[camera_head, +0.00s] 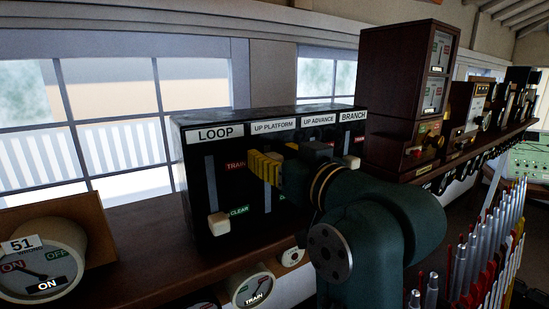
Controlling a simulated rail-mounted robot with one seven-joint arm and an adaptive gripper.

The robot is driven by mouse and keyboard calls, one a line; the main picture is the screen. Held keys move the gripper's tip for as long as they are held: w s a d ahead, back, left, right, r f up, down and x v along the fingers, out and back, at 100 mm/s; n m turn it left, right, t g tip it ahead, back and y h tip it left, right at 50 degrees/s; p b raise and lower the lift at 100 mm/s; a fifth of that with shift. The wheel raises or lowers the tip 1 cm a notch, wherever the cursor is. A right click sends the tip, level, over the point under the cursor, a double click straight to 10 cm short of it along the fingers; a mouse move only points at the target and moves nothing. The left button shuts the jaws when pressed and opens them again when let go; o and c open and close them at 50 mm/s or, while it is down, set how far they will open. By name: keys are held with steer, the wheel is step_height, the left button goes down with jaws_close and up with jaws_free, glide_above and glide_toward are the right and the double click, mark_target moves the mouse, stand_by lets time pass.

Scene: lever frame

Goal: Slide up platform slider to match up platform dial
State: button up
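A black panel box (186,150) stands on the wooden shelf, with columns labelled LOOP, UP PLATFORM, UP ADVANCE and BRANCH. The UP PLATFORM label (273,126) is visible, and part of its slot (268,198) shows below my gripper. The UP PLATFORM slider knob is hidden behind my gripper or arm. My gripper (258,167), with yellow ridged fingers, is in front of the upper part of that column. I cannot tell whether it touches the knob or is open or shut. I cannot identify the UP PLATFORM dial; a dial reading TRAIN (252,287) sits below the shelf.
The LOOP slider knob (219,224) is low, beside CLEAR. The BRANCH knob (352,162) is partly visible. Dial 51 (42,262), reading ON, is at left. A wooden cabinet (408,92) and several upright levers (480,245) stand to the right. The shelf (140,240) is clear left of the box.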

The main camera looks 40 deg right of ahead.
steer(key=shift+s, duration=0.15)
steer(key=v, duration=1.1)
steer(key=shift+s+a, duration=0.1)
steer(key=shift+s, duration=0.25)
steer(key=w+a+f+n+y, duration=0.25)
steer(key=w+a+f, duration=0.3)
steer(key=a, duration=0.55)
steer(key=w+a+f+n+y, duration=0.1)
steer(key=w+a+f+y, duration=0.4)
steer(key=a, duration=0.5)
steer(key=s+a+f+t+h, duration=0.1)
steer(key=s+a+t, duration=0.1)
steer(key=s+a, duration=0.15)
steer(key=s+r+t+h, duration=0.1)
steer(key=s+d+r+m+h, duration=0.1)
steer(key=s+r, duration=0.1)
steer(key=s+d+r+t+h, duration=0.1)
steer(key=s, duration=0.1)
steer(key=shift+r+m+t+h, duration=0.25)
steer(key=shift+r+t, duration=0.05)
steer(key=shift+r, duration=0.1)
